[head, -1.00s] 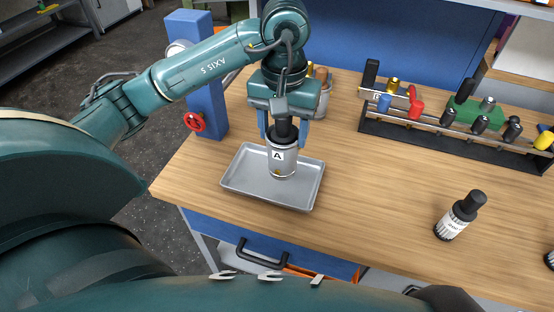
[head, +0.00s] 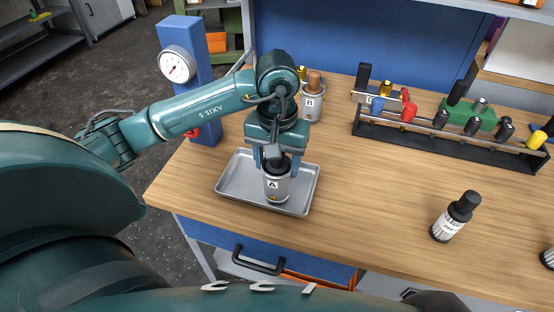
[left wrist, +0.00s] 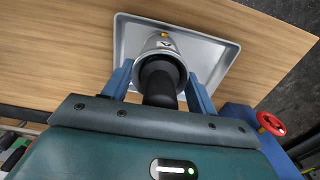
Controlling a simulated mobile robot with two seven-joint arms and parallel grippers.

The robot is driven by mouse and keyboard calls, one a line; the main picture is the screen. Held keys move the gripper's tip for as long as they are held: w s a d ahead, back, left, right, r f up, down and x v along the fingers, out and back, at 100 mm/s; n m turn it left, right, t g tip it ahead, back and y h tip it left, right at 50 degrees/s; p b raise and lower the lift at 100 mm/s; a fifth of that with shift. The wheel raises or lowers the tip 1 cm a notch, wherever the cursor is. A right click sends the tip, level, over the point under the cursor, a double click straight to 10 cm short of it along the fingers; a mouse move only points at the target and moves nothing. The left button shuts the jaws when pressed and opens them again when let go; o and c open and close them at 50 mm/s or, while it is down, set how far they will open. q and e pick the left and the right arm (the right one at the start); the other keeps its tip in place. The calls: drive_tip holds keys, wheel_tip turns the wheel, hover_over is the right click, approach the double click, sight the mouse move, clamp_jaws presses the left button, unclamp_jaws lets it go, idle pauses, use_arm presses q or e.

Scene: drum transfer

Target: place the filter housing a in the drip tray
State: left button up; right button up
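Filter housing A (head: 277,186) is a grey metal cylinder with a white "A" label and a black top. It is upright within the outline of the drip tray (head: 233,185), a shallow grey rectangular tray on the wooden bench. My left gripper (head: 280,170) points down with its blue fingers on both sides of the housing, shut on it. The left wrist view shows the housing (left wrist: 160,64) between the fingers, with the tray (left wrist: 128,40) beyond. I cannot tell whether its base touches the tray floor. My right gripper is not in view.
Canister B (head: 312,103) stands behind the tray. A blue post with a gauge (head: 177,66) and red valve stands at left. A tool rack (head: 450,142) lies at the back right, and a black-capped bottle (head: 455,217) at right. The bench between bottle and tray is clear.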

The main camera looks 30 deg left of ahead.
use_arm(q)
drive_tip(key=o, duration=0.4)
drive_tip(key=shift+r, duration=0.15)
drive_tip(key=shift+r+p, duration=0.25)
drive_tip(key=shift+p, duration=0.15)
wheel_tip(320, 180, up, 12)
drive_tip(key=shift+f, duration=0.15)
drive_tip(key=shift+s+f, duration=0.1)
